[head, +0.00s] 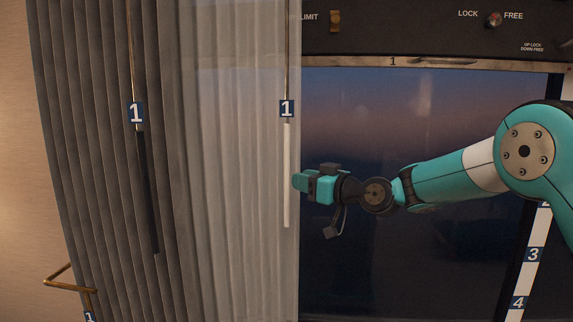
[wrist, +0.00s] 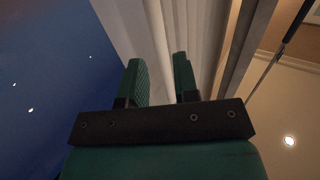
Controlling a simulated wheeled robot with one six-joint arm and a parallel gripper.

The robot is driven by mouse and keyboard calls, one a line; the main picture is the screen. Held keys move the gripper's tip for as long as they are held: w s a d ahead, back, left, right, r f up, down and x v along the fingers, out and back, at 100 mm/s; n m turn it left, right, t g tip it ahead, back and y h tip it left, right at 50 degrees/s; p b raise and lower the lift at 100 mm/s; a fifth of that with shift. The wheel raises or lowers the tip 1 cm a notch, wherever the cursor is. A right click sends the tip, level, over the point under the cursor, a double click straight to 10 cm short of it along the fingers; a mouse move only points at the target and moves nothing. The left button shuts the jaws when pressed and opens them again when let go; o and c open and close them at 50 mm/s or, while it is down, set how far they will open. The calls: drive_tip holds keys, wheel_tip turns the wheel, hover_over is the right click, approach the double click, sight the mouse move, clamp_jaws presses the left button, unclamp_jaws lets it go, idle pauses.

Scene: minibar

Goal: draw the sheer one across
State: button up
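The sheer curtain (head: 232,200), pale and translucent, hangs gathered at the left part of the window in the head view. Its white wand (head: 287,175), tagged 1, hangs along its right edge. My gripper (head: 298,181) points left, with its fingertips just right of the wand at about mid-height. In the wrist view my gripper (wrist: 159,76) has its fingers apart. A pale vertical strip shows beyond and between the fingers; I cannot tell whether it is the wand or a curtain fold. No grip on anything shows.
A dark pleated curtain (head: 95,150) with a dark wand (head: 148,190) hangs left of the sheer. The window (head: 400,115) to the right is uncovered. A panel with a LOCK/FREE knob (head: 494,19) is above. A brass bracket (head: 68,280) is at lower left.

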sight(287, 176)
drive_tip(key=p+x, duration=0.2)
drive_tip(key=x, duration=0.3)
drive_tip(key=shift+w+a, duration=0.2)
drive_tip(key=shift+a, duration=0.1)
clamp_jaws()
